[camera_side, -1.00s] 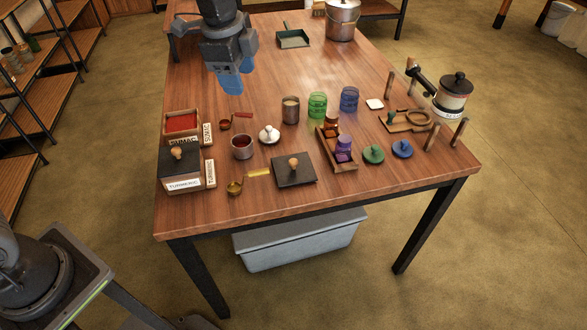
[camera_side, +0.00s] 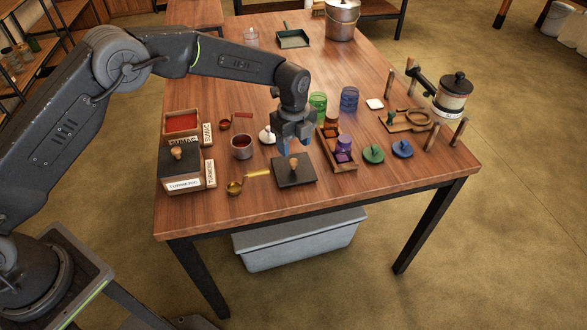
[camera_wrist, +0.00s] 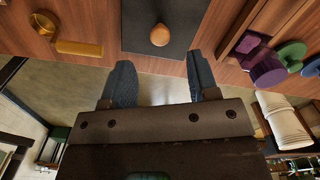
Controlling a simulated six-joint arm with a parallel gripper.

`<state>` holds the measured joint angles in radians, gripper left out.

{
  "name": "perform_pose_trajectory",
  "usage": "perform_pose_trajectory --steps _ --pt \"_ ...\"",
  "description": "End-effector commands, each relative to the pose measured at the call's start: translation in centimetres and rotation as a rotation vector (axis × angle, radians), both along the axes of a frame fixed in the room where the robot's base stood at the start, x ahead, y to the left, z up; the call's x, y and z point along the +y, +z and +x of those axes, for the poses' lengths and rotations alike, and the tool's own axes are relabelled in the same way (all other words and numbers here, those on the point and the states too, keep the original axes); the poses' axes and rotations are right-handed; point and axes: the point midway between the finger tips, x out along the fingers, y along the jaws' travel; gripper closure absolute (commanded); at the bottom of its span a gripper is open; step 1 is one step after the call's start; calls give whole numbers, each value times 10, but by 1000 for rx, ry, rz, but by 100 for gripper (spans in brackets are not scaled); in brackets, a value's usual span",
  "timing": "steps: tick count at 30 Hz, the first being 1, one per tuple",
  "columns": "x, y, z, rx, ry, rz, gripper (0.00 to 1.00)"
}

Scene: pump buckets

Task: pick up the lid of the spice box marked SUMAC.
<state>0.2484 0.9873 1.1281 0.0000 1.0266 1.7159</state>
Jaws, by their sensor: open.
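The SUMAC box (camera_side: 193,140) stands open at the left of the table, with red powder inside. A dark square lid with a round wooden knob (camera_side: 294,170) lies flat on the table, apart from the box. In the wrist view the lid (camera_wrist: 180,40) is at the top, its knob just beyond and between my fingertips. My gripper (camera_side: 296,148) is open and empty, above the far side of the lid. Its two fingers also show in the wrist view (camera_wrist: 160,66). The TURMERIC box (camera_side: 180,184), in front of the SUMAC box, wears a similar dark lid.
A wooden tray with purple and brown jars (camera_side: 336,162) is close to the lid's right. A yellow-handled scoop (camera_side: 236,187) is to its left. Table in front of the lid is clear.

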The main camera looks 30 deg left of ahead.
Motion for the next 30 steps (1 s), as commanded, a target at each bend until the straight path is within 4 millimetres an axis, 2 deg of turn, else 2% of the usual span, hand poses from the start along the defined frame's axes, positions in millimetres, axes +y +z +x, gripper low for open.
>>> perform_pose_trajectory --steps 3,10,18,26,30 --pt "0 -12 0 1 1 0 46" --pt "0 -25 0 2 1 1 46" --pt "1 -63 0 0 1 -1 46" --pt "0 -67 1 -3 1 -2 46" --pt "0 -67 1 -2 1 -2 58"
